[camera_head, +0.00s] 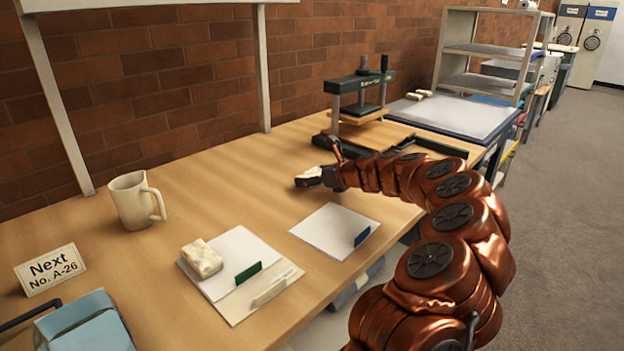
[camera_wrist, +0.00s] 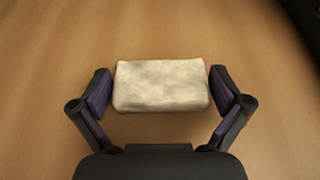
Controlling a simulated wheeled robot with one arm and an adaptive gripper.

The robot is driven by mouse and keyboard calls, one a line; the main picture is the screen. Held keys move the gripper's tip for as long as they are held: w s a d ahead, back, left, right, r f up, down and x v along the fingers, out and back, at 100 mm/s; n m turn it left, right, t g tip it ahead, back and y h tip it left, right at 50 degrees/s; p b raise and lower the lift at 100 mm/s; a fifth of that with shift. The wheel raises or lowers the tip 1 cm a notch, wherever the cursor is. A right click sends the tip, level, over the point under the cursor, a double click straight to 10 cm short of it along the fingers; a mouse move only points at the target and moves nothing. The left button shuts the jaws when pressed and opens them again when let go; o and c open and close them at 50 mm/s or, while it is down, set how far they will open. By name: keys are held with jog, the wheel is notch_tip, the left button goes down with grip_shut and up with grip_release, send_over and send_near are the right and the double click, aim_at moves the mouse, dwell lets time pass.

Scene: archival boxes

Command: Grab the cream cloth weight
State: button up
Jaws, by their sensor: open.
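A cream cloth weight (camera_wrist: 162,85) lies on the bare wooden table in the wrist view, a mottled pillow-like block. My gripper (camera_wrist: 160,90) is open, with one finger on each side of the weight and small gaps at its ends. In the head view my gripper (camera_head: 318,178) is low over the middle of the table, and the pale weight (camera_head: 304,183) shows only partly beside the fingers. A second cream cloth weight (camera_head: 202,259) rests on white paper at the front left, apart from my gripper.
A white sheet with a blue tab (camera_head: 336,230) lies just in front of my gripper. A mug (camera_head: 132,202), a sign (camera_head: 50,269) and a light-blue box (camera_head: 85,325) stand on the left. A press (camera_head: 361,92) stands behind my gripper. Bare tabletop lies left of it.

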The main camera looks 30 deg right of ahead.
jog(key=shift+c, duration=0.4)
jog(key=c, duration=1)
jog(key=shift+c, duration=0.5)
jog(key=shift+r, duration=0.15)
